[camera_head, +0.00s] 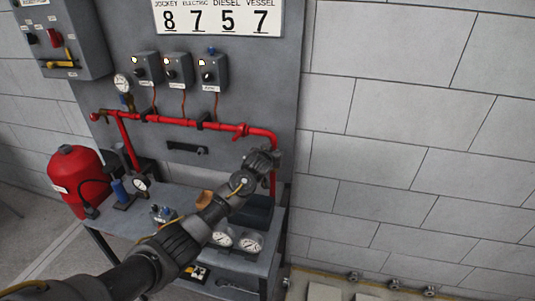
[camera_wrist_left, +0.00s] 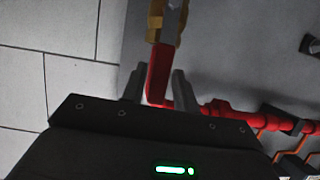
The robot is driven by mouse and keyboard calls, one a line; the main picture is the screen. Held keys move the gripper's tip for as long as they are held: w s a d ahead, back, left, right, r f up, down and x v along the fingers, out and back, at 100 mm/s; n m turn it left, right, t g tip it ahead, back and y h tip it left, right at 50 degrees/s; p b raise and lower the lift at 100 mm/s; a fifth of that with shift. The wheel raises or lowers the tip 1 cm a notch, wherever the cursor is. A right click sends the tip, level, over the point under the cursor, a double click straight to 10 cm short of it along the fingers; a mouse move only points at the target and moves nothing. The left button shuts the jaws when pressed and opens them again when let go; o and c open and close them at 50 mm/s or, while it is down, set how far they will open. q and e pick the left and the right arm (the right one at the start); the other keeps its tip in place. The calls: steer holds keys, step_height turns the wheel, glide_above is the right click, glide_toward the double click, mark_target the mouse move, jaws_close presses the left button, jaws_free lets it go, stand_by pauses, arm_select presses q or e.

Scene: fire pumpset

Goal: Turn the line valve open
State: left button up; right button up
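The line valve shows in the left wrist view as a brass body (camera_wrist_left: 166,22) with a flat red lever (camera_wrist_left: 159,72). In the head view I cannot make it out; my left gripper (camera_head: 270,160) covers that part of the red pipe (camera_head: 185,122), by its right-hand bend. In the left wrist view my left gripper (camera_wrist_left: 158,88) has its two grey fingers apart, one on each side of the red lever. A narrow gap shows between the lever and the right finger. My right gripper is in neither view.
A grey panel carries three switch boxes (camera_head: 178,69) and a number display (camera_head: 218,18). Below stands a bench with gauges (camera_head: 250,242) and a blue-topped fitting (camera_head: 119,190). A red tank (camera_head: 79,180) stands left. Bare block wall (camera_head: 410,130) lies right.

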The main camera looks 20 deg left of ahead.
arm_select(q)
steer(key=shift+o, duration=0.7)
steer(key=shift+f, duration=0.15)
steer(key=b+v, duration=0.2)
steer(key=v, duration=0.9)
